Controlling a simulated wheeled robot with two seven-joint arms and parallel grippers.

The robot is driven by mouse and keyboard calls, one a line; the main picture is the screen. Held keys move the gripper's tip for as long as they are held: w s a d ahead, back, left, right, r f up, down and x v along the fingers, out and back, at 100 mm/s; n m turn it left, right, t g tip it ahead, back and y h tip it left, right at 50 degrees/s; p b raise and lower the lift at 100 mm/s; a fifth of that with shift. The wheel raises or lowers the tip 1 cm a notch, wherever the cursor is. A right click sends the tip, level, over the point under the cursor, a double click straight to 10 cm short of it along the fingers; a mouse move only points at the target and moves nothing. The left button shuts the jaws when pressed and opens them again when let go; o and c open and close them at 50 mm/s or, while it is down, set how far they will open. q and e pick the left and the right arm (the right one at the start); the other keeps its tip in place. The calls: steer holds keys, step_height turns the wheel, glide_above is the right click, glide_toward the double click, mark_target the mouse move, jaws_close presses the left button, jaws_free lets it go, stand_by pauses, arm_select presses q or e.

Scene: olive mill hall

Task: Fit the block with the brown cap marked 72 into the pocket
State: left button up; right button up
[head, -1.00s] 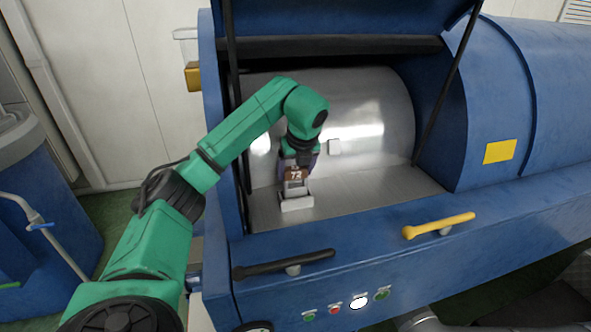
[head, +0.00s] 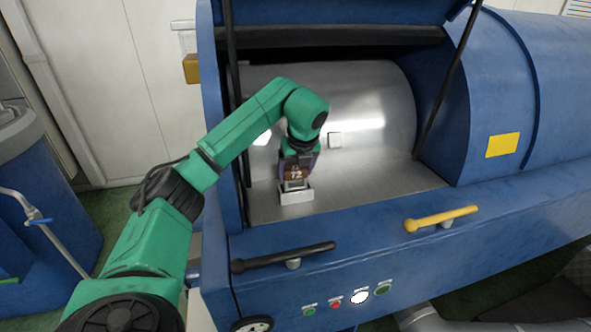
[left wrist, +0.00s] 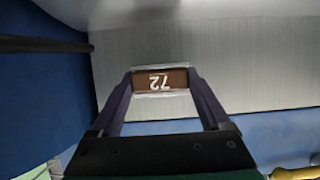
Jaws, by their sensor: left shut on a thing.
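The block with the brown cap marked 72 (head: 294,173) is between the fingers of my left gripper (head: 297,170), which is shut on it. The block looks upright. Its grey lower part is at the pale pocket (head: 297,197) on the metal floor of the open machine; I cannot tell how deep it sits. In the left wrist view the brown cap (left wrist: 160,79) shows its number upside down between the two fingers (left wrist: 165,100), with pale edges around it. My right gripper is not in view.
The blue machine (head: 380,255) has a raised lid on dark struts. A black handle (head: 290,257) and a yellow handle (head: 440,219) stand on its front edge. A shiny drum (head: 370,100) lies behind the gripper. The metal floor right of the pocket is clear.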

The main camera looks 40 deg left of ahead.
arm_select(q)
steer(key=o, duration=1.4)
steer(key=shift+o, duration=0.3)
steer(key=shift+s, duration=0.1)
steer(key=v, duration=0.5)
steer(key=shift+b, duration=0.35)
steer(key=p+v, duration=0.3)
steer(key=v, duration=0.6)
steer(key=shift+r+p, duration=0.25)
steer(key=shift+p, duration=0.1)
steer(key=shift+d, duration=0.15)
steer(key=shift+s, duration=0.1)
